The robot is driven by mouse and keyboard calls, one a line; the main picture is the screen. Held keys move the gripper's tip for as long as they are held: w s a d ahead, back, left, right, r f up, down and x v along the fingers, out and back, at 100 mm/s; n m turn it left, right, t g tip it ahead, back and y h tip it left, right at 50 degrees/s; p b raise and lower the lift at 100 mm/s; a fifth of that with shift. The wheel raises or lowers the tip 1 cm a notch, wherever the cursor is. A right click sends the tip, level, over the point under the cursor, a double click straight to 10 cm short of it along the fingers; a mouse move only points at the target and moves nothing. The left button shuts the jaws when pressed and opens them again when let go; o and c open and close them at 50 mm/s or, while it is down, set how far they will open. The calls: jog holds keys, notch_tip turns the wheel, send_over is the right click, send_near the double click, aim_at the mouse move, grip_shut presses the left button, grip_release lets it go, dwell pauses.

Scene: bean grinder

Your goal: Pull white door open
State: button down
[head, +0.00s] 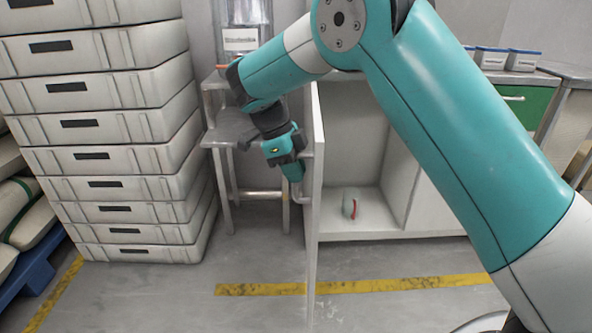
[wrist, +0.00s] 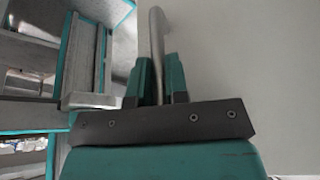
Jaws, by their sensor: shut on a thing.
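The white door (head: 315,180) stands swung out from its cabinet in the head view, seen almost edge-on. Its metal bar handle (head: 303,193) is on the door's left face. My gripper (head: 297,180) is at the handle, left of the door. In the wrist view the handle (wrist: 157,45) runs down between the two teal fingers of my gripper (wrist: 160,82), which are shut on it. The door's face (wrist: 235,60) fills the right of that view. My fingertips are small and partly hidden in the head view.
The cabinet inside (head: 360,130) is open to view, with a small grey and red item (head: 349,206) on its floor. Stacked grey crates (head: 125,150) stand at the left. A metal stand (head: 228,135) is behind my gripper. The floor in front, with a yellow stripe (head: 400,284), is clear.

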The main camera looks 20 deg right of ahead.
jog(key=c, duration=1.1)
grip_release()
jog(key=p+v, duration=1.7)
jog(key=p, duration=0.1)
jog(key=shift+a+r, duration=0.2)
